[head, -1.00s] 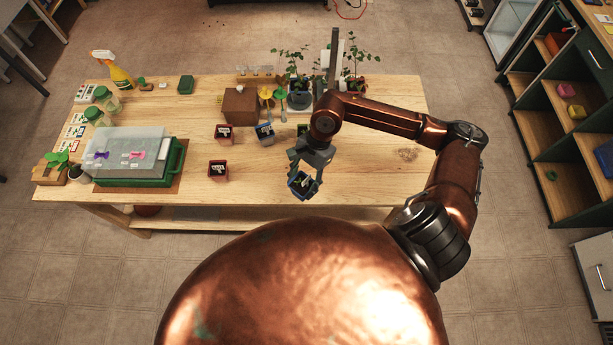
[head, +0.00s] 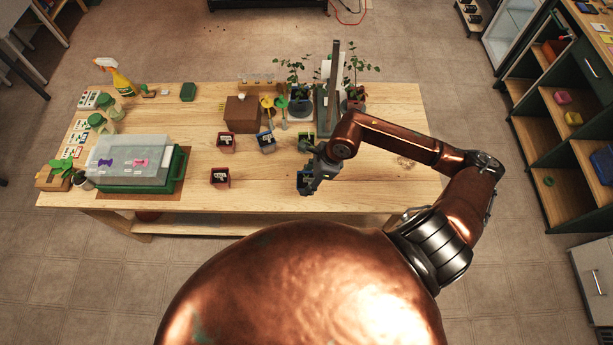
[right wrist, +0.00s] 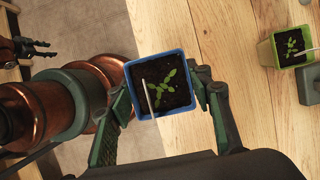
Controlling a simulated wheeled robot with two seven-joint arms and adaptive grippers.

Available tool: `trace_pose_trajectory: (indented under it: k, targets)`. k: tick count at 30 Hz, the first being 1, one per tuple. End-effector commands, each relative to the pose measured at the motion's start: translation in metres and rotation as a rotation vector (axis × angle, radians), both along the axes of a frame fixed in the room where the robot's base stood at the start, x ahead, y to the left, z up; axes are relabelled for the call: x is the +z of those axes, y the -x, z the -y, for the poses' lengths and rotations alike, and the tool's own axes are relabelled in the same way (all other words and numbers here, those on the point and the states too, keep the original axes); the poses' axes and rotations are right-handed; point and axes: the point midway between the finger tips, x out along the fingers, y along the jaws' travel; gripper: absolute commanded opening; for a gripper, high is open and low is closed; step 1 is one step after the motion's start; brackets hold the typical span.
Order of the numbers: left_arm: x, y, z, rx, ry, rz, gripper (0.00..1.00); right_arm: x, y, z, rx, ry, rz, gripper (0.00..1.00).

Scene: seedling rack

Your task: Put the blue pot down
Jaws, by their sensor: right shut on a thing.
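The blue pot (right wrist: 130,84) is a small square pot with dark soil, a green seedling and a white label. My right gripper (right wrist: 160,94) is shut on it, with one finger on each side. In the head view my right gripper (head: 305,182) holds the blue pot (head: 303,189) low near the table's front edge. The gripper hides part of the pot, and I cannot tell whether its base touches the wood. A dark part at the upper left of the right wrist view looks like my left gripper (right wrist: 34,47); its opening is unclear.
On the table (head: 260,195) stand two red pots (head: 220,178), (head: 227,140), another blue pot (head: 266,142) and a green pot (right wrist: 288,47). A brown box (head: 241,114) and potted plants stand behind. A lidded green tray (head: 180,166) is at left. Bare wood lies right of my gripper.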

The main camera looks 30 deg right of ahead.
Motion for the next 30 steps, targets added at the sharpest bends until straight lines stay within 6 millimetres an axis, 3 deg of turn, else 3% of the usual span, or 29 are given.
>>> trace_pose_trajectory:
  k: [3,10,16,23,30]
  targets:
    - [0.005,-0.002,0.0,-0.001,-0.001,0.002,0.4,-0.018,-0.021,0.011,-0.004,-0.004,-0.003,0.19]
    - [0.009,-0.014,0.0,-0.003,0.0,0.017,0.4,-0.052,-0.045,0.026,-0.002,-0.002,0.0,0.19]
    - [0.011,-0.017,0.0,-0.004,0.0,0.021,0.4,-0.064,-0.053,0.031,0.001,-0.001,0.0,0.19]
    - [0.02,-0.017,0.0,-0.003,0.0,0.021,0.4,-0.092,-0.053,0.031,0.0,-0.002,0.0,0.19]
    - [0.019,-0.014,0.0,-0.003,0.0,0.018,0.4,-0.095,-0.053,0.032,0.003,0.001,0.001,0.19]
